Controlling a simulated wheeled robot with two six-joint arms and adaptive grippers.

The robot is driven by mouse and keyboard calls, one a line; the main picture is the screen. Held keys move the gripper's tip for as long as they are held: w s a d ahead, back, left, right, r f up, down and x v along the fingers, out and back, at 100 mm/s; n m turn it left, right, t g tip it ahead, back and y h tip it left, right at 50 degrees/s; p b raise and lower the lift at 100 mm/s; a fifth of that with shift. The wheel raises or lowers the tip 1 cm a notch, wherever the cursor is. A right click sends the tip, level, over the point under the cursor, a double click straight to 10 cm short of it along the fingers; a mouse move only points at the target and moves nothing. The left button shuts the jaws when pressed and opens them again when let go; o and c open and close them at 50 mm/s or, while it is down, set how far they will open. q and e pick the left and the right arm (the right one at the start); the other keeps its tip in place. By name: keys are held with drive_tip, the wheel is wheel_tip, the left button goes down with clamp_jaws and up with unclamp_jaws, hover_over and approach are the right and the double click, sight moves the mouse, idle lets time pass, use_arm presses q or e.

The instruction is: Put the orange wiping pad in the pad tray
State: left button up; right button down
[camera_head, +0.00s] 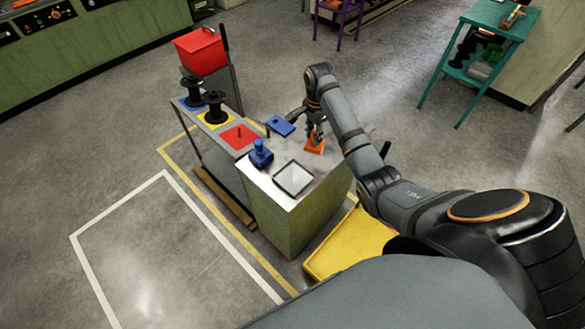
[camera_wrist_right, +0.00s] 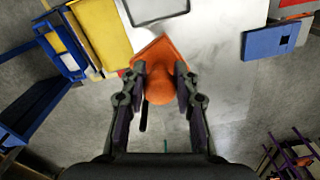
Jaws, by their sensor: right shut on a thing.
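The orange wiping pad (camera_head: 315,146) is at the back right of the cabinet's pale top. My right gripper (camera_head: 317,128) is above it with its fingers around its knob. In the right wrist view the pad (camera_wrist_right: 160,49) shows as an orange square with a rounded knob, and the right gripper (camera_wrist_right: 165,85) is shut on that knob. I cannot tell whether the pad touches the top. A shallow pale tray with a dark rim (camera_head: 294,178), which looks like the pad tray, lies near the front of the top and appears empty. My left gripper is not in view.
A blue bottle-like object (camera_head: 261,154) stands left of the tray. A blue flat block (camera_head: 280,126) lies behind. A rack with black spools (camera_head: 214,106) and a red bin (camera_head: 201,52) are at the left. A yellow container (camera_head: 350,243) is low at the right.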

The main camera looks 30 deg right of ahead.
drive_tip(key=a+f+p, duration=0.1)
drive_tip(key=a+f, duration=0.2)
drive_tip(key=s+a+f+p, duration=0.1)
drive_tip(key=a+f, duration=0.2)
drive_tip(key=f, duration=0.1)
drive_tip(key=s+a+f, duration=0.1)
drive_tip(key=a+f, duration=0.2)
drive_tip(key=f, duration=0.1)
drive_tip(key=shift+p, duration=0.4)
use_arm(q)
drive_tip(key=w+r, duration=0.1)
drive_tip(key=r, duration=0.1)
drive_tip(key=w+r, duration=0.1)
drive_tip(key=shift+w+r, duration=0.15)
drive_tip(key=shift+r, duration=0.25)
use_arm(e)
drive_tip(key=shift+f, duration=0.1)
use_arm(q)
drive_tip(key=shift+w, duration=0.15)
use_arm(e)
drive_tip(key=c, duration=1)
unclamp_jaws()
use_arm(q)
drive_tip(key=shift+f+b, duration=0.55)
use_arm(e)
wheel_tip(320, 180, up, 12)
drive_tip(key=shift+r, duration=0.1)
